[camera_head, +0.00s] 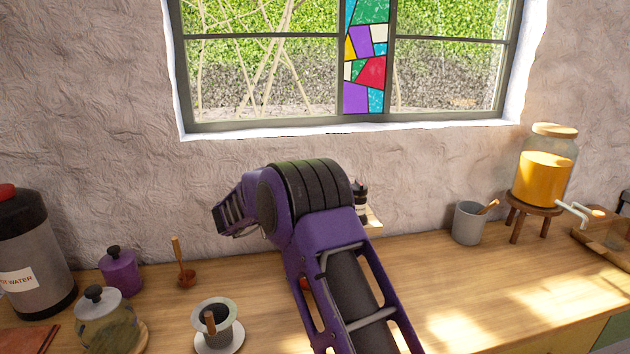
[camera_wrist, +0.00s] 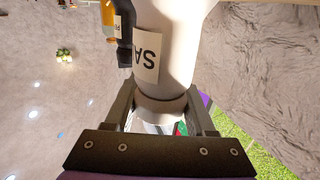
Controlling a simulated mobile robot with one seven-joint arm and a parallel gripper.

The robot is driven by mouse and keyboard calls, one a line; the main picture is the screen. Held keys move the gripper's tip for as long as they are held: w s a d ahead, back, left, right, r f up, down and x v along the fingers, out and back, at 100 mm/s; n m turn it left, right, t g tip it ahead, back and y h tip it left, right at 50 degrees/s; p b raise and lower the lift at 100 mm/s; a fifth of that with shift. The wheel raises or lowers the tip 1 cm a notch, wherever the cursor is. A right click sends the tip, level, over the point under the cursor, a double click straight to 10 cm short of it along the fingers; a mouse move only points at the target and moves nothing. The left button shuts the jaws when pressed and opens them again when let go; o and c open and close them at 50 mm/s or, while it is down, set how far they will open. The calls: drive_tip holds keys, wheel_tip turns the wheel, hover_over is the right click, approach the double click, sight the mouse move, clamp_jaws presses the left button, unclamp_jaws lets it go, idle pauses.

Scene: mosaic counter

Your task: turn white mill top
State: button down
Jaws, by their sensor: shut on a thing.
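In the wrist view the white mill (camera_wrist: 178,40) fills the upper middle, upside down in the picture, with a label (camera_wrist: 146,55) reading "SA". My gripper (camera_wrist: 162,104) has its two dark fingers on either side of the mill's narrower top end (camera_wrist: 160,108) and is shut on it. The very end of the top is partly hidden by the gripper's body.
A grey cup (camera_head: 469,224) and juice dispenser (camera_head: 545,175) stand right. Jars and a dripper (camera_head: 218,325) stand left. The front right counter is clear.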

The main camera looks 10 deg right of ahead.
drive_tip(key=m+g, duration=0.1)
drive_tip(key=g, duration=0.1)
drive_tip(key=m+g+h, duration=0.1)
drive_tip(key=m+g, duration=0.1)
drive_tip(key=g, duration=0.1)
drive_tip(key=shift+s+d+p, duration=0.1)
drive_tip(key=shift+s+p, duration=0.3)
drive_tip(key=shift+s+f+m+g, duration=0.1)
drive_tip(key=shift+s+m+g, duration=0.05)
drive_tip(key=shift+m+g, duration=0.55)
drive_tip(key=shift+s+m+g, duration=0.15)
drive_tip(key=shift+m+g, duration=0.35)
drive_tip(key=shift+g, duration=0.4)
drive_tip(key=shift+s+m+g, duration=0.1)
drive_tip(key=shift+m+g, duration=0.2)
drive_tip(key=shift+g, duration=0.2)
drive_tip(key=shift+c, duration=1.1)
unclamp_jaws()
wheel_tip(320, 180, up, 10)
drive_tip(key=shift+d, duration=0.1)
